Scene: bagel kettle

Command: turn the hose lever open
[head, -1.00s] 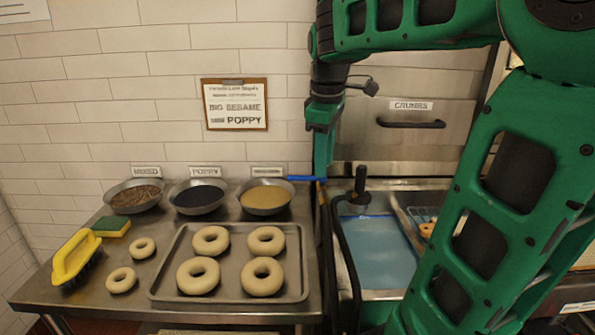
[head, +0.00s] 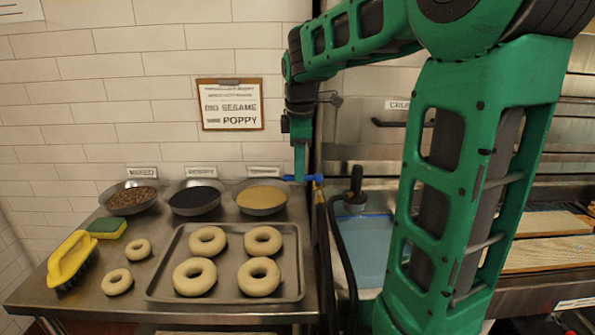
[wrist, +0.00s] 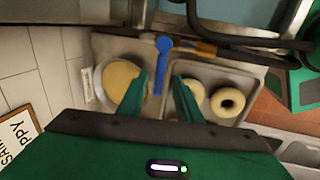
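The blue hose lever (head: 301,178) sticks out to the left from a brass fitting (head: 319,192) near the back right corner of the steel table. In the wrist view the lever (wrist: 161,68) runs down the picture from its round head beside the brass fitting (wrist: 197,48). My gripper (head: 300,174) points down at the lever. In the wrist view my gripper (wrist: 162,82) is open, one green finger on each side of the lever. I cannot tell whether either finger touches it.
Bowls of mixed seeds (head: 132,197), poppy (head: 195,198) and sesame (head: 261,197) stand along the wall. A tray (head: 170,292) of bagels is in front. A black hose (head: 342,250) and a basin of blue water (head: 368,240) lie right of the table.

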